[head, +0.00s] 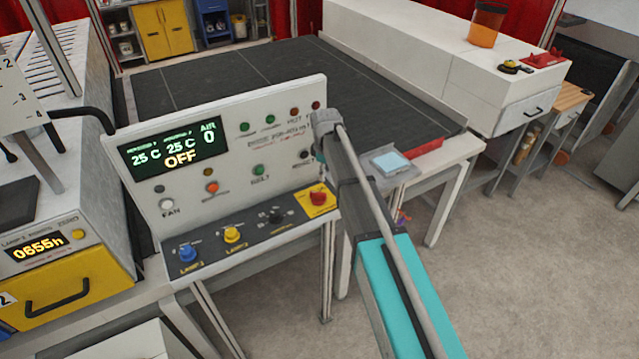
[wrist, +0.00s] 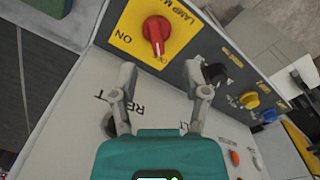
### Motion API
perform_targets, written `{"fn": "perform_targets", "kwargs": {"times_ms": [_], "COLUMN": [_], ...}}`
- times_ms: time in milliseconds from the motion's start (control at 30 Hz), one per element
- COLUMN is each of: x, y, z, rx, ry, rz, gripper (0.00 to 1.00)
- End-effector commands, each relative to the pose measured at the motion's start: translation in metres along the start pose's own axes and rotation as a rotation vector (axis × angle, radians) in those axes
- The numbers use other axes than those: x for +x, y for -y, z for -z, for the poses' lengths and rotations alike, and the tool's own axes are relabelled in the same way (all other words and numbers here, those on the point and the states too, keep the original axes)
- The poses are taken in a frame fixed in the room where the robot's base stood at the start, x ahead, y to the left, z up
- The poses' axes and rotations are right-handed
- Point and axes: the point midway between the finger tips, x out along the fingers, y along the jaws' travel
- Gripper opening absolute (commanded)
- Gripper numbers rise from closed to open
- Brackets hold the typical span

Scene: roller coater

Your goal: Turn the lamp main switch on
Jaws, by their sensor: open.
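The lamp main switch is a red rotary knob (wrist: 155,30) on a yellow plate (wrist: 128,22), with ON lettering beside it in the wrist view. Its ridge runs toward small lettering at the plate's lower edge, away from ON. In the head view the red knob (head: 318,195) sits at the right end of the panel's dark lower strip. My gripper (wrist: 160,76) is open and empty, its fingers spread over the white panel, short of the knob in the picture. Contact with the panel cannot be told. In the head view the fingers are hard to make out at the panel's right edge.
A black knob (wrist: 215,73) lies close to the right finger. Yellow (head: 232,235) and blue (head: 187,253) knobs share the strip. The display (head: 172,148) reads 25 C, 25 C, OFF and AIR 0. Small buttons dot the white panel (head: 225,165). Floor (head: 500,290) is open at right.

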Motion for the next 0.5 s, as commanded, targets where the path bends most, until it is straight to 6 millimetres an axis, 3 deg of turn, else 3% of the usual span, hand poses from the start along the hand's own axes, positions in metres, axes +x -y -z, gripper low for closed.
{"fn": "perform_targets", "kwargs": {"times_ms": [33, 200, 500], "x": [-0.012, -0.019, -0.019], "y": [-0.005, -0.008, -0.008], "z": [0.01, 0.024, 0.026], "rx": [-0.029, -0.091, -0.104], "ry": [0.0, 0.0, 0.0], "rz": [0.0, 0.0, 0.0], "gripper": [0.6, 0.6, 0.6]}}
